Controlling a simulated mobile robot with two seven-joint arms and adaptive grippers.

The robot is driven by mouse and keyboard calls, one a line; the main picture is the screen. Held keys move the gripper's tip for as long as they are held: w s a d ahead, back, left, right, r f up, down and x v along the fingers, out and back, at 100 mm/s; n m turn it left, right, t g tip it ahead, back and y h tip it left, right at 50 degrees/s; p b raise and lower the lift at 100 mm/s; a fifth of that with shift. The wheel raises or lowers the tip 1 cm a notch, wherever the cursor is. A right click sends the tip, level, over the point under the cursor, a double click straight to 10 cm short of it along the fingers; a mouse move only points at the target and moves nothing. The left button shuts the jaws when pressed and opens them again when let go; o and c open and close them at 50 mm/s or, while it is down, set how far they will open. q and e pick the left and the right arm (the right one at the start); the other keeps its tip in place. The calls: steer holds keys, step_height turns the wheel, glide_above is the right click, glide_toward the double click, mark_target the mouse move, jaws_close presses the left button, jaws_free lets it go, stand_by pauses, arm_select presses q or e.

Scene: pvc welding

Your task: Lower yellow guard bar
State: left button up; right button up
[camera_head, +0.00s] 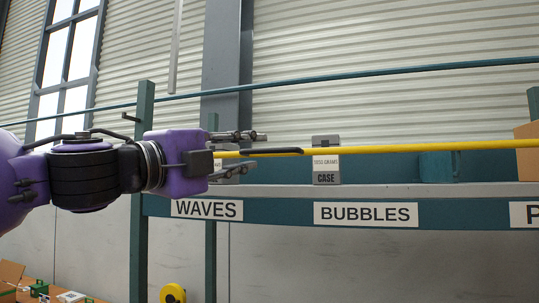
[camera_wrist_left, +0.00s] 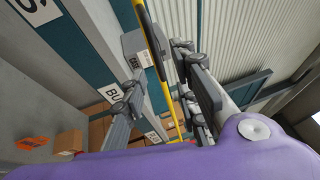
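The yellow guard bar (camera_head: 420,147) runs nearly level across the front of a shelf in the head view, from the right edge to my left gripper. A black grip (camera_head: 275,152) sits on the bar near the gripper. My left gripper (camera_head: 250,151) is open, with one finger above the bar and one below. In the left wrist view the bar (camera_wrist_left: 170,108) passes between the spread fingers of the left gripper (camera_wrist_left: 158,98), with gaps visible on both sides. My right gripper is in neither view.
A grey case (camera_head: 327,171) stands on the teal shelf beam (camera_head: 290,212) behind the bar, above the BUBBLES label. A cardboard box (camera_head: 528,150) is at the right edge. A teal post (camera_head: 138,220) stands below my left wrist. A yellow round object (camera_head: 173,293) is lower down.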

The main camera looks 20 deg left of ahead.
mark_target(265, 151)
arm_select(q)
steer(key=b+x, duration=0.1)
steer(key=x, duration=0.1)
steer(key=b+x, duration=0.1)
steer(key=x, duration=0.2)
steer(key=f+b+x, duration=0.1)
steer(key=x, duration=0.1)
steer(key=shift+w+r, duration=0.1)
steer(key=shift+w, duration=0.35)
steer(key=shift+r, duration=0.15)
steer(key=shift+s+a, duration=0.1)
jaws_close()
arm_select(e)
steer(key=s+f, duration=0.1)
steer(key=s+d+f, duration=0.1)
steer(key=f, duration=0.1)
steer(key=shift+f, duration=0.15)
